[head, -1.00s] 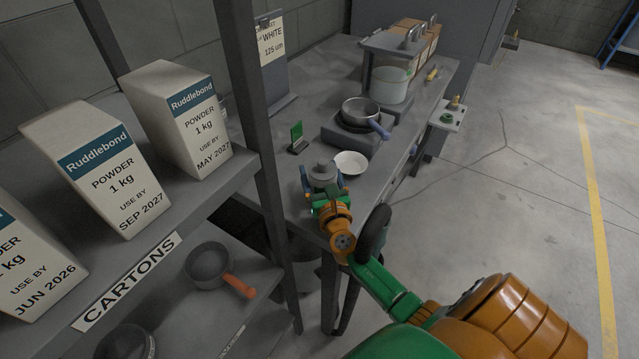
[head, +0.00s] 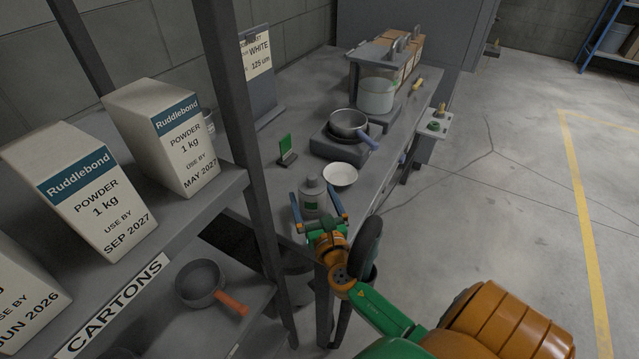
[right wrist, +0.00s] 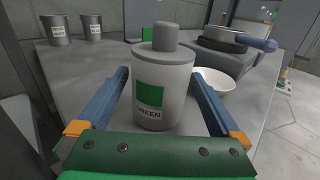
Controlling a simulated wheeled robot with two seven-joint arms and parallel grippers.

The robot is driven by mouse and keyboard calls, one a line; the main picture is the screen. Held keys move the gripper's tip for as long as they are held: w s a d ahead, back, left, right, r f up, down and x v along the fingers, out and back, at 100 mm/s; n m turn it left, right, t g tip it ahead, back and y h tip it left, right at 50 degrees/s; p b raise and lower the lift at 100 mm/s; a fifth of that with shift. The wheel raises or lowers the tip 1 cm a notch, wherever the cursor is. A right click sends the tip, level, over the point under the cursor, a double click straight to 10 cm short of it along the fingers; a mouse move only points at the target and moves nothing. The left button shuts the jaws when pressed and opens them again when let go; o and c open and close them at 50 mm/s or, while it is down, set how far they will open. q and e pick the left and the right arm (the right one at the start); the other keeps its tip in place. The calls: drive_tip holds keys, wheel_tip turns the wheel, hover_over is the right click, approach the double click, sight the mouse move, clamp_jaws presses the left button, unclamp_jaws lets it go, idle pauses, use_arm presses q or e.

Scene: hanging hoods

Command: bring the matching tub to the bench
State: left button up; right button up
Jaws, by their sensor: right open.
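A grey tub (head: 313,197) with a narrower cap stands upright on the near end of the grey bench (head: 290,95). In the right wrist view this tub (right wrist: 163,100) has a green square over the word GREEN. My right gripper (head: 317,207) is open, its blue fingers on either side of the tub. In the right wrist view a gap shows beside the tub on both sides of the right gripper (right wrist: 160,80). A small stand with a green card (head: 285,145) is on the bench behind the tub. My left gripper is out of view.
A white bowl (head: 340,174) stands close to the tub. A pan (head: 348,123) rests on a grey block beyond. A rack post (head: 237,110) and shelf of Ruddlebond cartons (head: 165,135) are at left. Two labelled grey cups (right wrist: 75,28) stand behind. The floor at right is clear.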

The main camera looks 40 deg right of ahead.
sight(316, 206)
drive_tip(key=v, duration=0.8)
drive_tip(key=shift+b, duration=0.4)
